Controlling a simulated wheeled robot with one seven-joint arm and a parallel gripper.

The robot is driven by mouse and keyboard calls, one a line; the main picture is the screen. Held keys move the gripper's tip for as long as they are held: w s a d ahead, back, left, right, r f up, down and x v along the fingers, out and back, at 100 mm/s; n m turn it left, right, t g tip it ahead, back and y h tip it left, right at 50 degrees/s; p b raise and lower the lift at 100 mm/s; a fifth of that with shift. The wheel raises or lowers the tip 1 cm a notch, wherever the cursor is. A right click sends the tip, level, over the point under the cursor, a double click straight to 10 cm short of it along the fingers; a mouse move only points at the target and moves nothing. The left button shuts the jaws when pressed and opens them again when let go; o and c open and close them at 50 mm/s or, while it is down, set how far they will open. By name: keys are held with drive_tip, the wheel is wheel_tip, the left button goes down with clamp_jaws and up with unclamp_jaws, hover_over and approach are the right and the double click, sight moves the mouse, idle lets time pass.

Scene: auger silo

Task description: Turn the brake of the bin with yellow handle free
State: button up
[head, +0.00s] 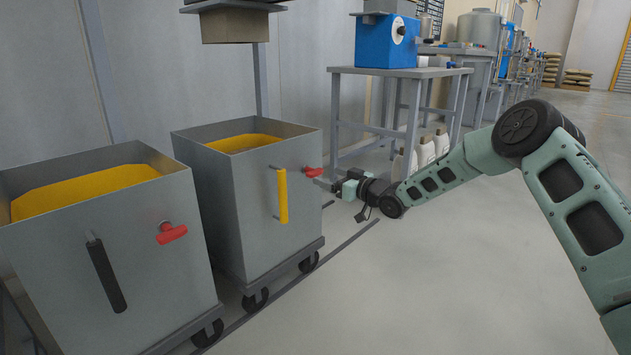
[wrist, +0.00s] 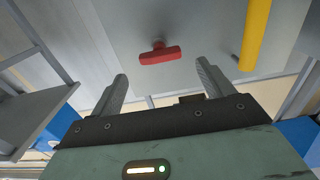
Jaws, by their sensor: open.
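The bin with the yellow handle (head: 262,213) is a grey wheeled box on the right of two bins, with yellow contents inside. Its yellow handle (head: 282,196) is upright on the front face and shows in the wrist view (wrist: 255,35). Its red brake handle (head: 313,172) sits near the face's right edge. In the wrist view the red brake (wrist: 160,55) is a crossbar on a short stem, lying nearly level, ahead of and between my fingers. My gripper (head: 325,184) is open and empty, close to the brake and apart from it.
A second grey bin (head: 60,255) with a black handle (head: 105,275) and its own red brake (head: 172,232) stands at the left. A metal table (head: 400,73) with a blue machine (head: 386,42) stands behind, white bottles (head: 426,152) beneath it. A floor rail runs along the bins. Open floor lies at the right.

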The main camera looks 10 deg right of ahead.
sight(319, 174)
drive_tip(key=b+x, duration=0.2)
drive_tip(key=x, duration=0.3)
drive_tip(key=shift+w+a+f, duration=0.15)
drive_tip(key=shift+w+a, duration=0.05)
drive_tip(key=shift+w, duration=0.05)
drive_tip(key=shift+w+a+b, duration=0.3)
drive_tip(key=shift+w, duration=0.15)
drive_tip(key=c, duration=1)
